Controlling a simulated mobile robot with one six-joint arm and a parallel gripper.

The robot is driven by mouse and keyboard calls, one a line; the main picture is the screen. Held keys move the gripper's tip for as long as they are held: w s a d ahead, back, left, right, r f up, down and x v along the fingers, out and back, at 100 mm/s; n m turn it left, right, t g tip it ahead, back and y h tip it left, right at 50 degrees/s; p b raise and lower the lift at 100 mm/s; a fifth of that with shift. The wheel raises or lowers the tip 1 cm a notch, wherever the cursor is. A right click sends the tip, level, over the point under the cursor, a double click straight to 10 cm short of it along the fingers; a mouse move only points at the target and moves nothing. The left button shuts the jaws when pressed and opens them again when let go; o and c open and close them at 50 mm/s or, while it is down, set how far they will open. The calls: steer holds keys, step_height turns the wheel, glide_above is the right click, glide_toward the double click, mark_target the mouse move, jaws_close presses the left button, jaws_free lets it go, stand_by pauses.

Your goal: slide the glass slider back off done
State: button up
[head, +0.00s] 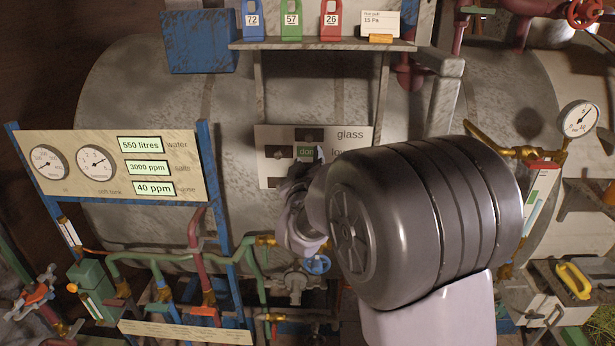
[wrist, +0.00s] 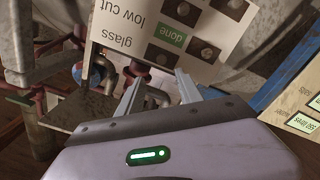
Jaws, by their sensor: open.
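The glass slider (head: 309,135) is a dark plate with a round knob, in the top row of a pale panel (head: 366,130), beside the word "glass". It sits at the right of its row, and no "done" label shows there. In the row below, a similar plate (head: 277,153) sits at the left and a green "done" label (head: 306,152) is uncovered. In the wrist view, turned nearly upside down, the glass slider (wrist: 162,55) lies just beyond my gripper (wrist: 158,84). My gripper is open and empty, its tips apart from the knob. In the head view my arm hides part of the panel.
A shelf (head: 320,45) with numbered tags stands out above the panel. A gauge board (head: 110,165) in a blue frame is at the left. Pipes and a blue valve wheel (head: 317,264) lie below. A toolbox (head: 550,290) is at the lower right.

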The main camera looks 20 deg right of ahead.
steer(key=v, duration=0.6)
steer(key=shift+d+b, duration=0.1)
steer(key=shift+b, duration=0.2)
steer(key=shift+w, duration=0.1)
steer(key=s+a+f+m+g+y+b, duration=0.2)
steer(key=s+f+g+b, duration=0.1)
steer(key=s+f+b, duration=0.4)
steer(key=s+a+f+m+g+y+b, duration=0.3)
steer(key=s+f+b, duration=0.4)
steer(key=s+f, duration=0.5)
steer(key=s+a+f+m+g+y+b, duration=0.2)
steer(key=s+f+g+b, duration=0.3)
steer(key=s, duration=1)
step_height(320, 180, down, 5)
steer(key=m+b, duration=0.1)
steer(key=b, duration=0.2)
steer(key=shift+s+a+f+y, duration=0.2)
steer(key=shift+s+y, duration=0.1)
steer(key=shift+s, duration=0.05)
